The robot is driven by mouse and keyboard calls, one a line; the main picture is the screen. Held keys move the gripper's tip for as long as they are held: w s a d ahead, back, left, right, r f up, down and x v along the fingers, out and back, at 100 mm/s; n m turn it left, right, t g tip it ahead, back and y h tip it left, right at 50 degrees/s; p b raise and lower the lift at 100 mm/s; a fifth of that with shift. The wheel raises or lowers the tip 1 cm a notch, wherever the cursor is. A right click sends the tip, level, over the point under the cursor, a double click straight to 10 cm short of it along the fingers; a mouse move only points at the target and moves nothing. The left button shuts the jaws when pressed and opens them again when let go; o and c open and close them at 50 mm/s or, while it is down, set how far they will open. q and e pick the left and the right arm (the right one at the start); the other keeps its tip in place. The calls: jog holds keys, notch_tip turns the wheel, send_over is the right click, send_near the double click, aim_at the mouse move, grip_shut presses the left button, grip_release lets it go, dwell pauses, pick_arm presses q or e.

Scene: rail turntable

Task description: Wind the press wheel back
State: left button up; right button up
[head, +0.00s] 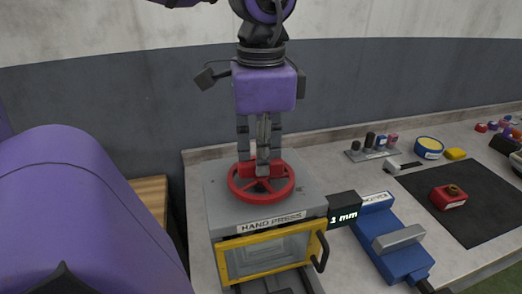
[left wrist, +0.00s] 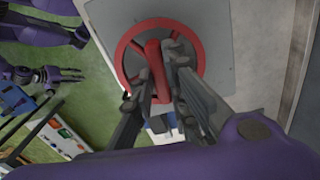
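The red press wheel (head: 262,183) lies flat on top of the grey hand press (head: 218,207), which is labelled HAND PRESS. My left gripper (head: 263,170) points straight down at the wheel's middle. In the left wrist view, its fingers (left wrist: 160,85) lie on both sides of the raised red bar across the wheel (left wrist: 128,66), close against it with no clear gap. A small black display (head: 344,212) on the press shows a number in mm; the digit is hard to read. My right gripper (left wrist: 50,76) shows small at the left of the wrist view, away from the press.
The press has a yellow-framed front door (head: 268,254) with a dark handle, which appears closed. A blue vise (head: 392,240) stands right beside it. A dark mat (head: 480,205) with a red part lies farther right.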

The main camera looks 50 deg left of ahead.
pick_arm(q)
jog(key=o, duration=0.4)
notch_tip(320, 180, up, 12)
dwell(0.5)
dwell(0.6)
